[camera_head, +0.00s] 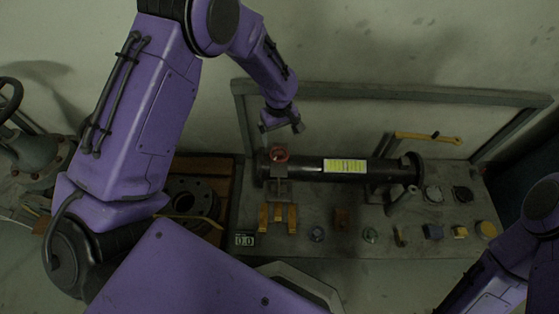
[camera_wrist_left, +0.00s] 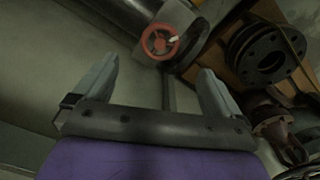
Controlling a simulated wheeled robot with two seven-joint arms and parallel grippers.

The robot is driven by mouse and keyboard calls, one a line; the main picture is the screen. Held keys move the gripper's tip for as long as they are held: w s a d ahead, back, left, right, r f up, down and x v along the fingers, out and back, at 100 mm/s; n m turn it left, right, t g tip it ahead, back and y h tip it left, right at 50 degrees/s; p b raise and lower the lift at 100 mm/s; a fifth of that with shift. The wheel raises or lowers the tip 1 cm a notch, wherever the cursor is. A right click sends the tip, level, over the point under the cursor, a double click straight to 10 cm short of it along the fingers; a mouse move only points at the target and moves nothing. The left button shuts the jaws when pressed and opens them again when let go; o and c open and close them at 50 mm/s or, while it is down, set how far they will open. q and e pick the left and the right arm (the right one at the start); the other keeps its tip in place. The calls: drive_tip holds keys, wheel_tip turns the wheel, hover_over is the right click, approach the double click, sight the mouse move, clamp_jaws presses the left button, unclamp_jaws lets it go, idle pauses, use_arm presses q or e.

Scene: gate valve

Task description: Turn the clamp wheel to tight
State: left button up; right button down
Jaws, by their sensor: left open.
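The clamp wheel (camera_head: 279,154) is a small red spoked handwheel on top of the clamp at the left end of a dark pipe (camera_head: 310,168) on the bench. In the left wrist view the wheel (camera_wrist_left: 160,42) shows beyond the fingertips, a little left of the middle between them. My left gripper (camera_head: 283,126) is above and behind the wheel in the head view, apart from it. In the left wrist view its two fingers (camera_wrist_left: 155,75) are spread wide with nothing between them. My right arm (camera_head: 500,260) shows at the lower right, but its gripper is out of view.
Dark flanges (camera_head: 190,195) sit on a wooden pallet left of the bench. A frame rail (camera_head: 400,92) runs behind.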

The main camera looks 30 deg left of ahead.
sight(279, 154)
use_arm(q)
drive_tip(key=f+b, duration=0.1)
drive_tip(key=f, duration=0.4)
drive_tip(key=f+b, duration=0.2)
drive_tip(key=f, duration=0.3)
drive_tip(key=shift+w+a, duration=0.15)
drive_tip(key=shift+w, duration=0.05)
drive_tip(key=shift+r, duration=0.1)
drive_tip(key=c, duration=1.1)
